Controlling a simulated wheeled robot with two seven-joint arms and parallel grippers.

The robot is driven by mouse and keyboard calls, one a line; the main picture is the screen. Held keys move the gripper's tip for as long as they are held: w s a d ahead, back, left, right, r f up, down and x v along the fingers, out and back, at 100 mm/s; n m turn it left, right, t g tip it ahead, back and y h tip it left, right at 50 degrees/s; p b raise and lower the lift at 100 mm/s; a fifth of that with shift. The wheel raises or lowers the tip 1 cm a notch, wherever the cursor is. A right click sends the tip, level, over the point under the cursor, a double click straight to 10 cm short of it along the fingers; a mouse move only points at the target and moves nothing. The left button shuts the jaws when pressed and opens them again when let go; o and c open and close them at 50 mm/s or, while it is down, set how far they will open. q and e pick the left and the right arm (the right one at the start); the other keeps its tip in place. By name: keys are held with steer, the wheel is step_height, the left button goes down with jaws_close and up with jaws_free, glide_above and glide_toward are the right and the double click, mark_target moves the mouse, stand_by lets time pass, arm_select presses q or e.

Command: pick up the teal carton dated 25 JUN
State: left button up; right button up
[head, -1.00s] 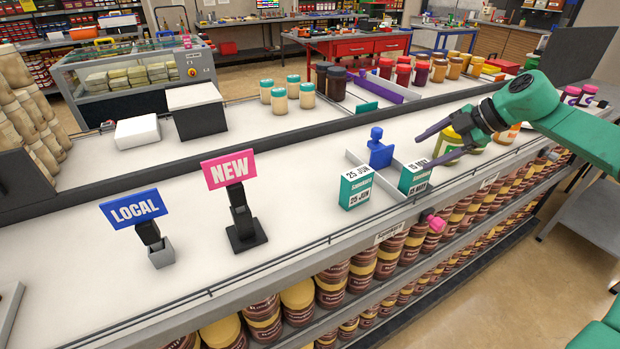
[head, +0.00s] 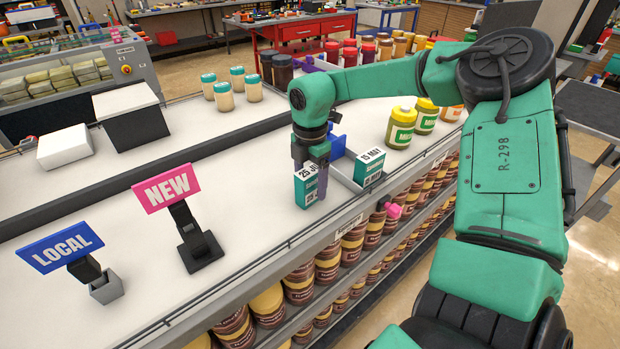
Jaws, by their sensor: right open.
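The teal carton dated 25 JUN (head: 305,191) stands upright on the white shelf top near its front edge, in the middle of the head view. My right gripper (head: 307,203) points down over it, with its jaws open. One grey-purple finger shows on each side of the carton, and part of its printed label is hidden behind a finger. I cannot tell whether the fingers touch it. A similar teal carton dated 15 MAY (head: 369,167) stands just to the right. My left gripper is not in view.
A white divider and a blue pusher (head: 336,146) stand close behind and beside the cartons. Yellow-green jars (head: 402,126) stand to the right. A pink NEW sign (head: 166,188) and a blue LOCAL sign (head: 60,247) stand at left, with clear shelf around them.

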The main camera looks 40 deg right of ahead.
step_height(320, 180, down, 2)
steer(key=shift+d, duration=0.1)
jaws_close()
steer(key=shift+r, duration=0.1)
